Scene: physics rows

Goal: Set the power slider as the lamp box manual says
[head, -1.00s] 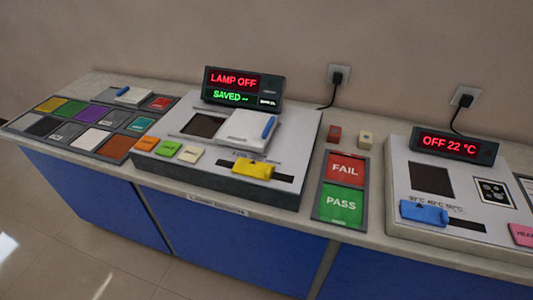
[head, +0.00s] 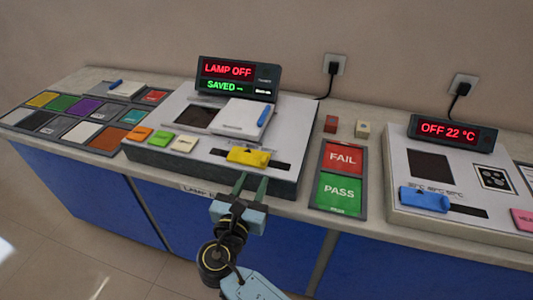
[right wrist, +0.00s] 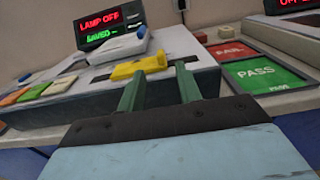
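The lamp box (head: 225,165) stands on the bench with its display (head: 238,78) reading LAMP OFF in red and SAVED in green. The yellow power slider (head: 248,157) sits in a dark slot on its front top, near the slot's left part; its scale marks are too small to read. A white pad with a blue bar (head: 240,117) lies on the box. My right gripper (head: 252,183) is open, in front of and just short of the slider. In the right wrist view the yellow slider (right wrist: 138,68) shows beyond and between the two green fingers (right wrist: 160,88). My left gripper is out of view.
Orange, green and cream buttons (head: 162,139) are left of the slider. A FAIL/PASS panel (head: 340,180) lies to the right. Further right is a heater box (head: 455,200) with a blue slider (head: 424,199). A tray of coloured tiles (head: 80,116) is at the left.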

